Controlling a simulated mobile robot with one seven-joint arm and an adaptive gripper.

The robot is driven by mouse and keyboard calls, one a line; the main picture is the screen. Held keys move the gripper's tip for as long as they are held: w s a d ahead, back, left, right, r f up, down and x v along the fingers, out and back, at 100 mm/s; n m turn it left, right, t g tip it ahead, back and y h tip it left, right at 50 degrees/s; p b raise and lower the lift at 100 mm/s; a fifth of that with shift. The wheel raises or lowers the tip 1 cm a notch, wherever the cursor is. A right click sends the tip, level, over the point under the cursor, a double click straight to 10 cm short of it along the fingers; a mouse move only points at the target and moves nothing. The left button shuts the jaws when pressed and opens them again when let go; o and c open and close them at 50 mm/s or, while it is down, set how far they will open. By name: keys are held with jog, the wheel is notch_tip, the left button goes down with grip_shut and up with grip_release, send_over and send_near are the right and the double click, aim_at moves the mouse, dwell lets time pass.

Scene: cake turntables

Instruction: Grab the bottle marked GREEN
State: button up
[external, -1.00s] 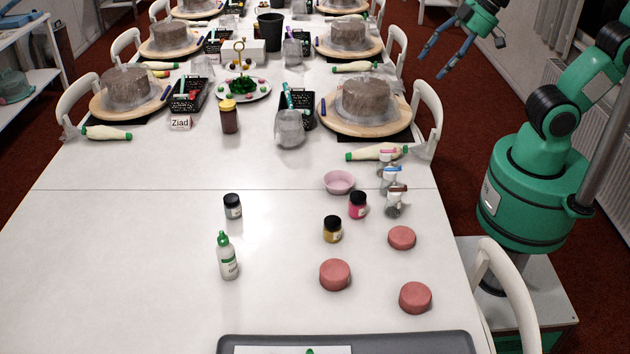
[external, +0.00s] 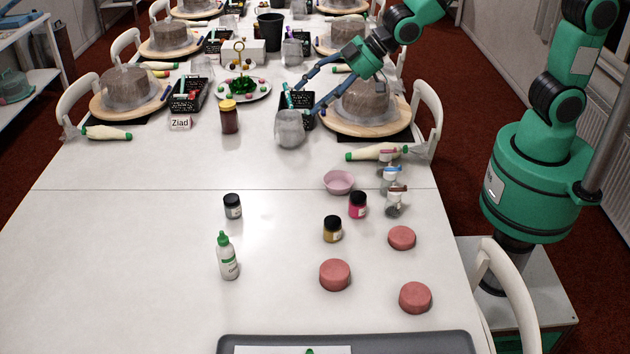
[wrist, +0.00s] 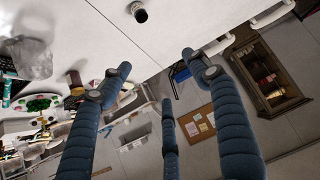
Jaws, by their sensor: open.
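The bottle with a green cap and green lettering (external: 228,258) stands upright on the white table, left of the pink discs. Its label is too small to read fully. My gripper (external: 303,97) is open and empty, above the far part of the table by the right-hand cake turntable, well beyond the bottle. In the wrist view my gripper (wrist: 158,65) shows spread blue fingers with nothing between them. A small dark-lidded jar (wrist: 138,11) shows at the top of the wrist view. I cannot make out the green-capped bottle in the wrist view.
A grey jar (external: 233,207), a gold jar (external: 332,229) and a pink jar (external: 357,205) stand near the bottle. A clear upturned glass (external: 289,129) and a cake turntable (external: 340,126) are close to my gripper. The table's left front is clear.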

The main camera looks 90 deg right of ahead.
jog(key=w+a+f+n+y+p, duration=0.1)
jog(key=w+a+f+p, duration=0.1)
jog(key=w+a+f, duration=0.45)
jog(key=n+t+y+p, duration=0.2)
jog(key=y+p, duration=0.2)
send_near(231, 256)
jog(key=s+d+f, duration=0.2)
jog(key=d, duration=0.3)
jog(key=shift+s+f, duration=0.15)
jog(key=shift+f, duration=0.15)
jog(key=shift+b+x, duration=0.6)
jog(key=shift+x, duration=3.65)
jog(key=shift+a+r, duration=0.1)
jog(key=shift+r, duration=0.05)
jog(key=shift+b+x, duration=0.35)
jog(key=shift+x, duration=2.3)
jog(key=shift+r, duration=0.2)
